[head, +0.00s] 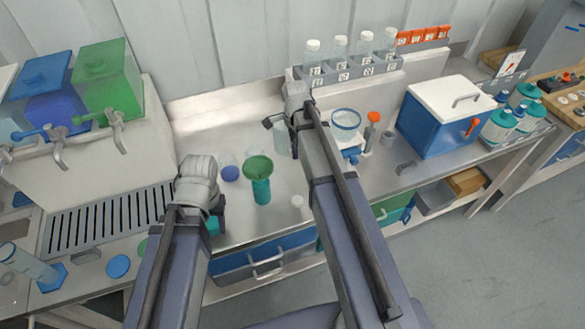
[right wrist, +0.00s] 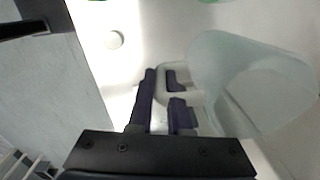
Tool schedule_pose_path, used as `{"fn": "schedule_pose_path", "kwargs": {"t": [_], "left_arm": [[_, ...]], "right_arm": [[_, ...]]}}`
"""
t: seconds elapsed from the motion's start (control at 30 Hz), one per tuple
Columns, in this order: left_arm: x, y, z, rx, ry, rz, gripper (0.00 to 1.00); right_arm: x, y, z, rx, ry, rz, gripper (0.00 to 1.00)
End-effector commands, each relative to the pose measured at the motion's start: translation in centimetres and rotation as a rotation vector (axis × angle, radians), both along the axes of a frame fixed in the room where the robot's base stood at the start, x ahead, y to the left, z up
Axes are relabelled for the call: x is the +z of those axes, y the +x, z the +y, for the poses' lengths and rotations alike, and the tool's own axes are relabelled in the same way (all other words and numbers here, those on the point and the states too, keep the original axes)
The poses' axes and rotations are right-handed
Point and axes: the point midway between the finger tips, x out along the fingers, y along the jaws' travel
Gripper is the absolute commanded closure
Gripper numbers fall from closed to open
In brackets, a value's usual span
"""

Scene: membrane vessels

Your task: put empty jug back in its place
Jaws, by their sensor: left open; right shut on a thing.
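The empty jug (head: 282,140) is pale and translucent, and stands out above the back part of the bench in the head view. In the right wrist view the jug (right wrist: 240,75) fills the right side, with its pale handle (right wrist: 163,88) between my fingers. My right gripper (right wrist: 165,105) is shut on that handle; in the head view the gripper (head: 272,122) is partly hidden by my arm. I cannot tell whether the jug touches the bench. My left gripper (head: 217,212) is open, low at the bench's front, beside a teal object (head: 212,227) partly hidden by it.
A green funnel (head: 258,167) sits on a teal bottle (head: 262,191) between my arms, near a blue-filled beaker (head: 230,173). A rack (head: 345,73) with several bottles stands behind. A blue-ringed filter vessel (head: 345,119) and a blue cooler (head: 436,125) are right. Tanks with taps (head: 107,80) stand left.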

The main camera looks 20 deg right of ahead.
Motion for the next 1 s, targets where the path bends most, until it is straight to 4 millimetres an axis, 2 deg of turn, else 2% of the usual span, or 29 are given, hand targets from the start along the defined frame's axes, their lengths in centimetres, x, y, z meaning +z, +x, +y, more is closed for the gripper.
{"fn": "schedule_pose_path", "kwargs": {"t": [0.03,0.23,0.5,0.83,1.0], "left_arm": [[-1.6,0.0,0.0,0.0,0.0,0.0,0.49],[-4.4,0.0,0.0,0.002,0.0,0.0,0.49],[-4.7,0.0,0.0,0.002,0.0,0.0,0.49],[-8.3,0.0,0.0,0.002,0.0,0.0,0.49],[-8.4,0.0,0.0,0.002,0.0,0.0,0.49]], "right_arm": [[-1.6,0.0,0.0,0.0,0.0,0.0,1.0],[-4.4,0.0,0.0,0.001,0.0,0.0,1.0],[-4.7,0.0,0.0,0.001,0.0,0.0,1.0],[-8.3,0.0,0.0,0.001,0.0,0.0,1.0],[-8.4,0.0,0.0,0.001,0.0,0.0,1.0]]}}
